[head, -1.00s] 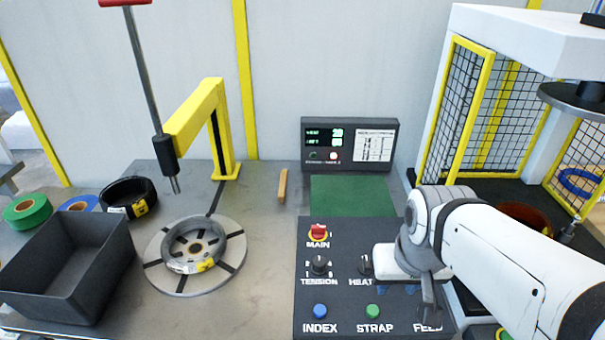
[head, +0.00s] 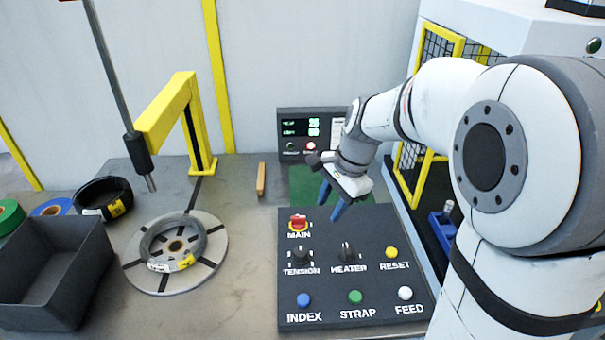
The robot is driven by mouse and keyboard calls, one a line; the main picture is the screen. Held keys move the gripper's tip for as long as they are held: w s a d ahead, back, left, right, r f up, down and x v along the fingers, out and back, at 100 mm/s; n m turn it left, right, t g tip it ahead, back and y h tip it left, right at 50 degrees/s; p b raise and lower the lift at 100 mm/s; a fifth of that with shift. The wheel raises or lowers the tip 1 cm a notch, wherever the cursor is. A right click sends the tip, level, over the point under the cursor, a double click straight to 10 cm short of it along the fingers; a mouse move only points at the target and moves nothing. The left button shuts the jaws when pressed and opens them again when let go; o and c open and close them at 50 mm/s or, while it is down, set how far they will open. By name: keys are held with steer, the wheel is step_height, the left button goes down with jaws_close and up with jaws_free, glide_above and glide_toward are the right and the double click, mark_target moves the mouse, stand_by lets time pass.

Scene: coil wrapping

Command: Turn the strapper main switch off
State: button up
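The strapper main switch (head: 298,222) is a red knob on a yellow ring at the upper left of the dark control panel (head: 375,292), above the label MAIN. Its red handle looks roughly level across the picture. My gripper (head: 331,205) has two blue fingers pointing down, a little right of the switch and above the panel's upper part. The fingers are apart with nothing visible between them. No contact with the switch shows.
Tension (head: 301,254) and heater (head: 347,252) knobs and several coloured buttons share the panel. A display box (head: 300,130) stands behind. A coil (head: 173,243) lies on the turntable (head: 215,262) at left, beside a dark bin (head: 50,275). A yellow post (head: 200,125) rises behind.

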mark_target(303, 217)
steer(key=w+a+f+m+y, duration=0.2)
steer(key=w+f+m, duration=0.2)
steer(key=w+m, duration=0.3)
steer(key=shift+n+g+h, duration=0.3)
steer(key=shift+n+g, duration=0.1)
steer(key=shift+n, duration=0.1)
steer(key=x, duration=0.2)
steer(key=w+x, duration=0.1)
steer(key=x, duration=0.4)
steer(key=shift+w+a+f, duration=0.2)
steer(key=shift+a+f, duration=0.05)
steer(key=shift+f, duration=0.05)
steer(key=shift+c, duration=0.3)
